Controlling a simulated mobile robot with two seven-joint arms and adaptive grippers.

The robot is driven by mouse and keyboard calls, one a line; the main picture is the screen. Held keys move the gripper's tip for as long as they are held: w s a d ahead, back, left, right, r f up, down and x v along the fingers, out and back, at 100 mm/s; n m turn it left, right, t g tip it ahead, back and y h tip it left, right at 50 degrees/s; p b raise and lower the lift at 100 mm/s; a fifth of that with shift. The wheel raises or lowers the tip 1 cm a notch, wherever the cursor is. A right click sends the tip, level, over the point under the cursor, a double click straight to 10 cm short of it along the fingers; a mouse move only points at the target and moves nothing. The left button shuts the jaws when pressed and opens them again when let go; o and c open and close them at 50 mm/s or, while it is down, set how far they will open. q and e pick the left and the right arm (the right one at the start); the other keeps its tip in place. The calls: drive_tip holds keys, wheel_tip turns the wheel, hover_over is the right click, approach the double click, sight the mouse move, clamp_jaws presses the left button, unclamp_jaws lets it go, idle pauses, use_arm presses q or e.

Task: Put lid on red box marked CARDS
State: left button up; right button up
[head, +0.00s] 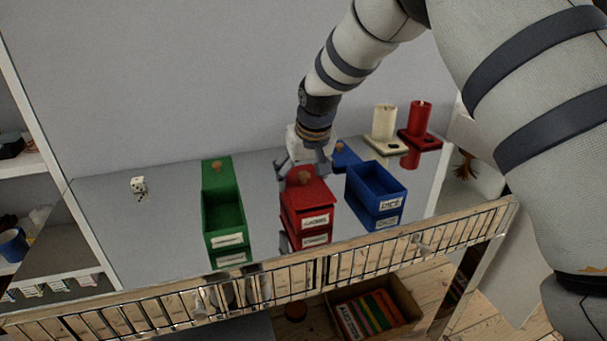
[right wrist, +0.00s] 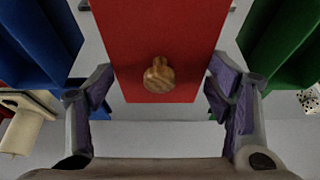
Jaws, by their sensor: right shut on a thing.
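The red box (head: 306,222) stands on the glossy table with a white label on its front; the lettering is too small to read surely. The red lid (head: 303,183), with a round wooden knob, lies over the box top, and no box interior shows. I cannot tell whether it is seated or slightly above. My right gripper (head: 306,167) is at the lid's far end, shut on it. In the right wrist view the fingers (right wrist: 160,98) are on either side of the red lid (right wrist: 150,30), near its knob (right wrist: 159,76). My left gripper is not in view.
An open green box (head: 224,215) with its lid (head: 216,173) behind stands left; an open blue box (head: 377,190) with its lid (head: 346,158) behind stands close right. Cream (head: 384,122) and red (head: 419,118) candles stand back right. A die (head: 138,184) lies left. A rail (head: 290,272) edges the front.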

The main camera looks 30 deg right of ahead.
drive_tip(key=shift+f, duration=0.35)
idle(0.7)
idle(0.3)
drive_tip(key=o, duration=1.1)
drive_tip(key=shift+o, duration=0.6)
drive_tip(key=shift+r, duration=0.15)
drive_tip(key=shift+r, duration=3.4)
drive_tip(key=shift+f, duration=0.1)
